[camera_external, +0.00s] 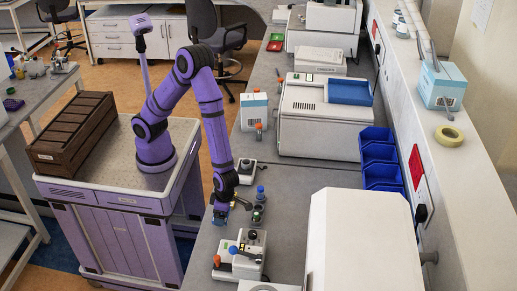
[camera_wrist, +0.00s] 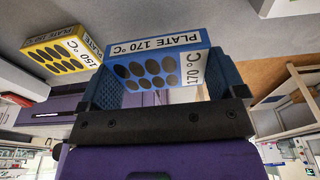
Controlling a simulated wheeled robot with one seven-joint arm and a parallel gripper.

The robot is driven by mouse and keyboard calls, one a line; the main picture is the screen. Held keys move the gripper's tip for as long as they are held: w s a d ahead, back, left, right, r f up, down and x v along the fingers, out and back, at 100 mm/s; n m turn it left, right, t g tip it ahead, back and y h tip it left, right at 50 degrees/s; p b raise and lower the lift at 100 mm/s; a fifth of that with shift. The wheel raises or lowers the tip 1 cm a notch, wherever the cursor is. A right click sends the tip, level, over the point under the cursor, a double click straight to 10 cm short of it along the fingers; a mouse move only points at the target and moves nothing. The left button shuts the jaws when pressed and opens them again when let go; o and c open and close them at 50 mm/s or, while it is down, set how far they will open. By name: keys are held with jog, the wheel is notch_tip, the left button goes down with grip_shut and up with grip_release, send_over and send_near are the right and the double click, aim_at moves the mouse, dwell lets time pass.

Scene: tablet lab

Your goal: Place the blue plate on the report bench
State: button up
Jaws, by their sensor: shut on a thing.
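The blue plate (camera_wrist: 120,57), marked "PLATE 170 °C" and with rows of dark round spots, sits between the two blue fingers of my gripper (camera_wrist: 162,76) in the wrist view. My gripper is shut on it. In the external view my gripper (camera_external: 221,212) is low at the left edge of the long grey bench (camera_external: 205,245), beside small instruments; a small blue patch shows at its end. Contact with the bench cannot be made out. No label shows which surface is the report bench.
A yellow plate (camera_wrist: 45,53) marked 150 °C is left of the blue plate in the wrist view. Small instruments (camera_external: 240,255) crowd the bench near my gripper. A large white machine (camera_external: 358,250) and blue bins (camera_external: 380,160) stand to the right. A brown crate (camera_external: 75,135) is at left.

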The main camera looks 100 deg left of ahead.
jog(key=shift+f, duration=2.1)
jog(key=o, duration=0.6)
jog(key=shift+f, duration=0.15)
